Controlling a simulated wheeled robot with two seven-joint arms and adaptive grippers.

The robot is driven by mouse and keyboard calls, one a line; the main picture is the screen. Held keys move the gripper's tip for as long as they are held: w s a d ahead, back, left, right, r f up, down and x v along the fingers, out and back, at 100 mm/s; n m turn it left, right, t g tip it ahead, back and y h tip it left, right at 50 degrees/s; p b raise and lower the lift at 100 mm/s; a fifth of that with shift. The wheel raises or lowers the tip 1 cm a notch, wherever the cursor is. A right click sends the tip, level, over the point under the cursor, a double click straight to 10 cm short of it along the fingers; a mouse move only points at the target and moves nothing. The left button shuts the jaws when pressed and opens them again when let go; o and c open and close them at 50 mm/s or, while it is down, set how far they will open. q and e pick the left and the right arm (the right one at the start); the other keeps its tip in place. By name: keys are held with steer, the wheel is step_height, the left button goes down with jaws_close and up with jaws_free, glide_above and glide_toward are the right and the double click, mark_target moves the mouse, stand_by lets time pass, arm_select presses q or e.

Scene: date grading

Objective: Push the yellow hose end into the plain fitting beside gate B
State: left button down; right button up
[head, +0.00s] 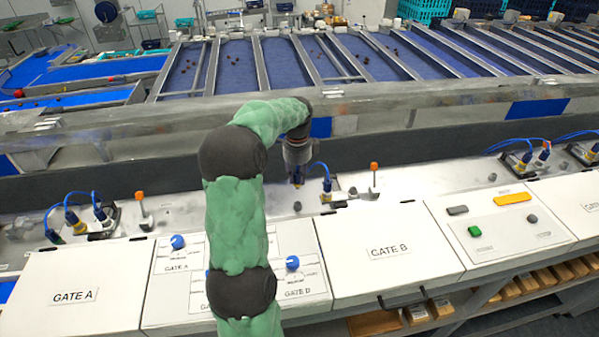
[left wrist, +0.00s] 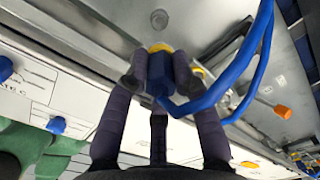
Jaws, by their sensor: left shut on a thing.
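My left gripper (head: 296,181) is shut on the yellow hose end, just above the steel ledge behind the gate B panel (head: 385,250). In the left wrist view the fingers (left wrist: 160,70) grip the sides of the hose end's blue body (left wrist: 158,75), with a yellow collar (left wrist: 160,47) at its tip. A blue hose loops away to the right. The fitting plate beside gate B (head: 338,198) is just right of the gripper and carries another yellow-collared hose (head: 327,186). My right gripper is not in view.
An orange-topped lever (head: 374,176) stands right of the plate; it also shows in the left wrist view (left wrist: 282,111). Gate A's hoses (head: 85,215) are at the left. A control panel with buttons (head: 500,222) is at the right. A raised rail runs behind the ledge.

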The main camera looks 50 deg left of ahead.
mark_target(298, 185)
arm_select(q)
steer(key=shift+f, duration=2.1)
steer(key=shift+f+b, duration=1.35)
steer(key=shift+f, duration=1.2)
stand_by(1.7)
steer(key=c, duration=1.7)
jaws_free()
steer(key=shift+c, duration=0.2)
steer(key=o, duration=1.1)
